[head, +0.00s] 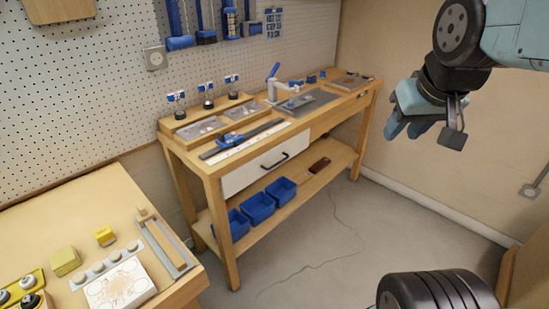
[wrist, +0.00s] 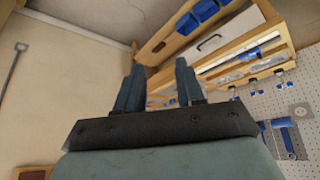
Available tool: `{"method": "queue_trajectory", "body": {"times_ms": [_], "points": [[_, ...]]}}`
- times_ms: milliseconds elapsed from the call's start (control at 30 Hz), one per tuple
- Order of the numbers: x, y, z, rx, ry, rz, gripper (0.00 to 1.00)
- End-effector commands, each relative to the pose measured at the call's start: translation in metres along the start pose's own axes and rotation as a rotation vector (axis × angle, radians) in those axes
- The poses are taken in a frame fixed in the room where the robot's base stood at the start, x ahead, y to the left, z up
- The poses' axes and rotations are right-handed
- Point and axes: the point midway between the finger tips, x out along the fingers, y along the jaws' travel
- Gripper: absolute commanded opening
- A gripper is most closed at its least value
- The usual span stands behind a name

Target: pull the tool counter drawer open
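The tool counter (head: 220,178) is a wooden bench against the pegboard wall. Its white-fronted drawer (head: 250,178) sits under the left part of the top, with a dark bar handle (head: 275,160). The drawer looks shut. The drawer (wrist: 226,36) and its handle (wrist: 209,43) also show in the wrist view, turned over, beyond my fingers. My gripper (head: 410,122) is raised at the upper right, well away from the drawer. In the wrist view my gripper (wrist: 159,85) has its two fingers apart with nothing between them.
Blue bins (head: 258,208) stand on the lower shelf (head: 318,166) below the drawer. Tools and a clamp stand (head: 275,85) are on the counter top. A second wooden table (head: 95,215) with small items is at the front left. The floor (head: 325,240) before the counter is clear.

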Motion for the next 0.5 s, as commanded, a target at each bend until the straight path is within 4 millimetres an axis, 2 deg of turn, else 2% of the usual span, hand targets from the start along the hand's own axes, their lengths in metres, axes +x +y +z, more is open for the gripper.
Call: {"method": "queue_trajectory", "body": {"times_ms": [267, 500], "points": [[0.051, 0.015, -0.061, -0.253, 0.060, 0.079, 0.38], [0.104, 0.023, -0.111, -0.511, 0.120, 0.131, 0.38]]}}
